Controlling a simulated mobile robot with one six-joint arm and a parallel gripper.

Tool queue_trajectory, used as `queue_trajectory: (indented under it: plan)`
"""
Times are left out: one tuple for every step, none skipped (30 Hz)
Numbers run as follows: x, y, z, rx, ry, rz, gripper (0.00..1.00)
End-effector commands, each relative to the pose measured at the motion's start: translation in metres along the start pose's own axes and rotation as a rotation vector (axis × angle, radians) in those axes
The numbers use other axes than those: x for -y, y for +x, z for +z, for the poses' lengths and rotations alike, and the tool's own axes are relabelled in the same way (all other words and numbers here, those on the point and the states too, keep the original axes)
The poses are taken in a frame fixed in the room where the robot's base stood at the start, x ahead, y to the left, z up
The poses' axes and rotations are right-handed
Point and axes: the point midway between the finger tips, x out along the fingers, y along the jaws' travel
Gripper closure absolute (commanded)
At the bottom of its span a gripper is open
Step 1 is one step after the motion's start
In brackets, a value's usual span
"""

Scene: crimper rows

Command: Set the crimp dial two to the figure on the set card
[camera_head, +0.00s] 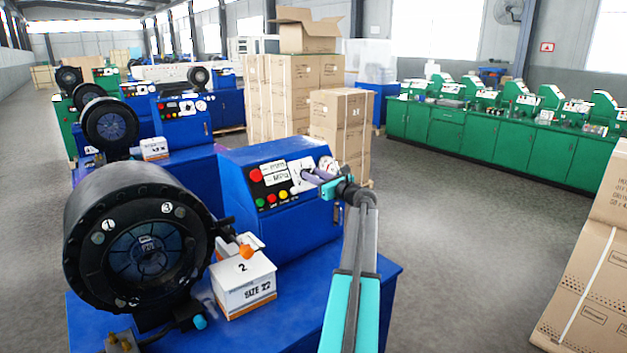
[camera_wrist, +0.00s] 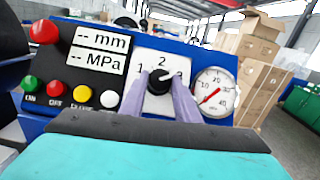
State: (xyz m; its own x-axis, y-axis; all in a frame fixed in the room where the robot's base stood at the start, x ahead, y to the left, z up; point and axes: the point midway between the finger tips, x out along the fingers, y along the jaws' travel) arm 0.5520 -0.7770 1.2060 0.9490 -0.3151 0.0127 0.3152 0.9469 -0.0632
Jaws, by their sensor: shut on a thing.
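The crimp dial is a black knob (camera_wrist: 157,86) on a white plate (camera_wrist: 160,57) marked 1, 2 and 3 on the blue control box. My gripper (camera_wrist: 161,78) has its purple fingers either side of the knob, shut on it. Where the knob points is hard to tell; a small pale mark shows near its upper right. In the head view my gripper (camera_head: 312,177) is at the control box (camera_head: 285,185). A white box (camera_head: 245,285) marked 2 and SIZE 22 stands on the blue bench. I cannot make out a separate set card.
A pressure gauge (camera_wrist: 213,91) sits close right of the dial. Coloured buttons (camera_wrist: 82,93) and mm and MPa displays (camera_wrist: 99,49) are left. A black crimper head (camera_head: 140,245) stands at the bench's left.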

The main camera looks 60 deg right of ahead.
Motion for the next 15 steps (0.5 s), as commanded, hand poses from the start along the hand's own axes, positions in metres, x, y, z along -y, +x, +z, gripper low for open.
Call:
queue_trajectory:
  plan:
    - [0.0005, 0.0000, 0.0004, 0.001, -0.002, 0.000, 0.94]
    - [0.0004, -0.0001, 0.0006, 0.000, -0.002, 0.000, 0.94]
    - [0.0004, -0.0001, 0.0007, 0.000, -0.002, 0.000, 0.94]
    - [0.0004, -0.0001, 0.0008, 0.000, -0.002, -0.001, 0.94]
    - [0.0003, -0.0001, 0.0007, 0.000, -0.001, -0.001, 0.94]
    - [0.0004, -0.0001, 0.0007, 0.000, -0.001, -0.001, 0.94]
    - [0.0004, -0.0001, 0.0008, 0.000, -0.001, -0.001, 0.94]
    - [0.0004, -0.0001, 0.0008, 0.000, -0.001, -0.001, 0.94]
    - [0.0004, -0.0002, 0.0008, 0.000, -0.001, -0.001, 0.65]
    - [0.0004, -0.0001, 0.0007, 0.000, -0.001, -0.001, 0.60]
    - [0.0003, -0.0001, 0.0007, 0.000, -0.001, -0.001, 0.55]
    - [0.0003, -0.0001, 0.0006, 0.000, -0.001, -0.001, 0.53]
    - [0.0003, -0.0001, 0.0006, 0.000, -0.001, -0.001, 0.53]
    - [0.0002, -0.0001, 0.0006, 0.000, -0.001, -0.001, 0.53]
    - [0.0002, -0.0001, 0.0005, 0.000, -0.001, -0.001, 0.53]
